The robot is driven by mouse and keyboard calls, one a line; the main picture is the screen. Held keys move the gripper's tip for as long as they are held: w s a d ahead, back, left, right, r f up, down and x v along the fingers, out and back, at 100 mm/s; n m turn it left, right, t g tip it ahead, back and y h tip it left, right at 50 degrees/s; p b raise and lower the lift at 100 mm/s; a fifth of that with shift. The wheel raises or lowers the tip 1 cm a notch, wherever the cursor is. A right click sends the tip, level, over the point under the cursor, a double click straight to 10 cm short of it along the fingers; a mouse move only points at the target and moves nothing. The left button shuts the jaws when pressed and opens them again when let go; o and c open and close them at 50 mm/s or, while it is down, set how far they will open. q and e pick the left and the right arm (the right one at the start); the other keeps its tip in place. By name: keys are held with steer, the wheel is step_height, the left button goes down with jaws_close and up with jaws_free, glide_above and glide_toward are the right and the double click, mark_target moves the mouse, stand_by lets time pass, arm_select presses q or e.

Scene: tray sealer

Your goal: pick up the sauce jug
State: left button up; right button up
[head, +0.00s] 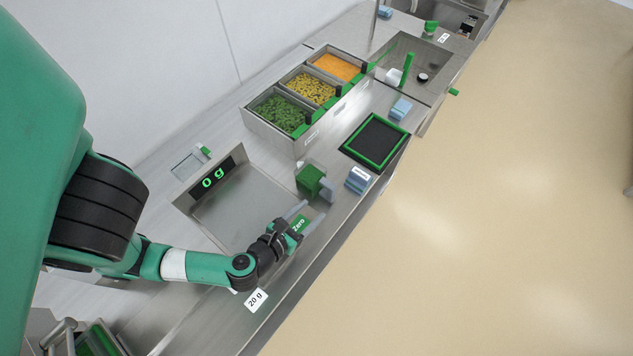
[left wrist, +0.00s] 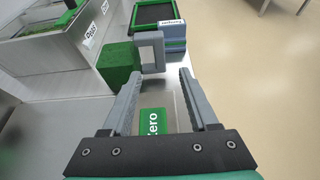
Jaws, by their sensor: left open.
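The sauce jug (head: 310,179) is a green, box-like jug with a grey handle. It stands upright on the steel counter, just right of the scale. In the left wrist view the jug (left wrist: 118,64) is ahead and left of centre, its handle facing the space ahead of the fingers. My left gripper (head: 309,213) is open and empty, over the green Zero button, a short way from the handle. In the left wrist view, its fingers (left wrist: 160,76) are apart, with nothing between them. My right gripper is not in view.
Blue stacked blocks (head: 358,181) stand right of the jug, near the counter's front edge. The scale plate (head: 235,205) is bare and its display reads 0 g. A green-framed black pad (head: 374,143) and bins of food (head: 283,108) lie beyond.

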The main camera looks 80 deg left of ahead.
mark_target(329, 194)
arm_select(q)
steer(key=shift+w+a+f, duration=0.2)
steer(key=shift+w+a, duration=0.1)
steer(key=shift+a, duration=0.05)
steer(key=x, duration=0.5)
steer(key=shift+r+b, duration=0.2)
steer(key=shift+b, duration=0.15)
steer(key=b+x, duration=0.1)
steer(key=x, duration=0.5)
steer(key=shift+d, duration=0.1)
steer(key=shift+c, duration=0.3)
jaws_close()
steer(key=shift+r, duration=0.1)
